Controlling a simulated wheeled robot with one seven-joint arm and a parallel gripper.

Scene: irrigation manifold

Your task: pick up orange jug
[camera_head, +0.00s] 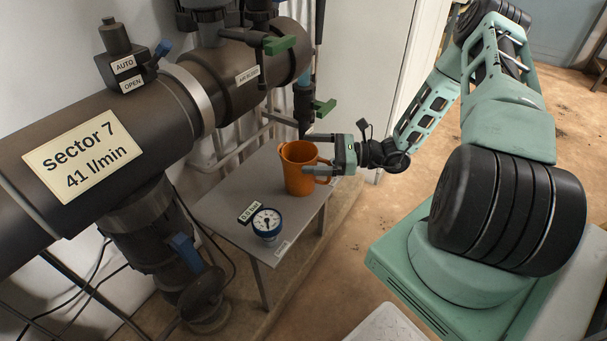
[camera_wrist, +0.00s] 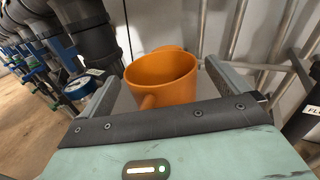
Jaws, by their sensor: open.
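The orange jug (camera_head: 299,177) stands upright on a small grey table (camera_head: 232,211), near the table's right side in the head view. Its handle points toward my gripper (camera_head: 318,154). My gripper is open, with its fingers reaching toward the jug from the right at about rim height. In the wrist view the jug (camera_wrist: 163,76) lies between the two spread fingers, beyond the dark palm edge, with its handle toward the palm. The jug's lower part is hidden there by the palm. I cannot tell whether a finger touches the jug.
A round blue gauge (camera_head: 267,223) and a small label plate (camera_head: 249,212) sit on the table's front part. A large dark pipe (camera_head: 110,150) runs along the left. Green-handled valves (camera_head: 279,45) hang above and behind the jug. Open floor lies right of the table.

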